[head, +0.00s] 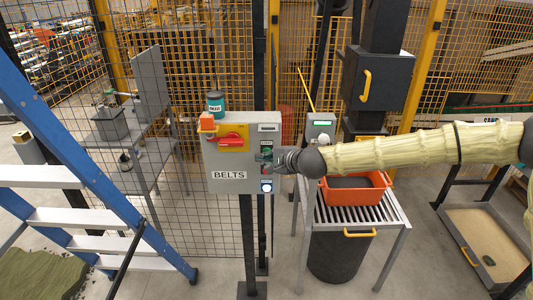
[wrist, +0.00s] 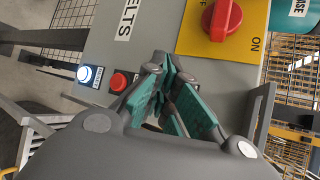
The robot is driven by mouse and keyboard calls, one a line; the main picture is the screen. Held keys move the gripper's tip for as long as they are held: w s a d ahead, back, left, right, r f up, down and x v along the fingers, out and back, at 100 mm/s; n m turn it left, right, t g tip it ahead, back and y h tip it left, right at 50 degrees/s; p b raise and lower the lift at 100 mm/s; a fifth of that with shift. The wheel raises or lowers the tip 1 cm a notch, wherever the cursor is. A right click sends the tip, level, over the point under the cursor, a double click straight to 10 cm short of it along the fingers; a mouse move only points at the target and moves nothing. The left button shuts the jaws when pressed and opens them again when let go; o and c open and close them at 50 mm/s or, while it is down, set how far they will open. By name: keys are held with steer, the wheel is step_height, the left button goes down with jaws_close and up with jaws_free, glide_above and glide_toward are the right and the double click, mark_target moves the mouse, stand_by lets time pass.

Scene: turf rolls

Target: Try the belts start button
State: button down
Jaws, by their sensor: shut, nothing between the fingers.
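The grey control box (head: 224,160) marked BELTS stands on a post in the middle of the head view. A red rotary switch (head: 231,141) on a yellow plate is on its face; it also shows in the wrist view (wrist: 221,17). My gripper (head: 264,157) is at the right side of the box face, over the button column. In the wrist view its teal-padded fingers (wrist: 168,65) are shut and empty, their tips close to the panel. A red button (wrist: 120,82) and a lit white button (wrist: 88,74) show beside them. A start button is not clearly visible; the fingers cover part of the column. Contact cannot be told.
An orange padlock-like item (head: 207,123) and a teal jar (head: 215,104) are at the box's top left. A blue ladder (head: 75,165) stands at left. An orange tray (head: 352,190) sits on a slatted table (head: 350,213) at right. Mesh fencing stands behind.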

steer(key=shift+w, duration=0.1)
steer(key=shift+w, duration=0.3)
steer(key=shift+w+b, duration=0.3)
steer(key=shift+w, duration=0.15)
stand_by(0.8)
steer(key=shift+s, duration=0.85)
steer(key=s+b, duration=0.1)
steer(key=s, duration=0.4)
steer(key=shift+b, duration=0.3)
stand_by(0.4)
steer(key=shift+f, duration=0.1)
stand_by(0.4)
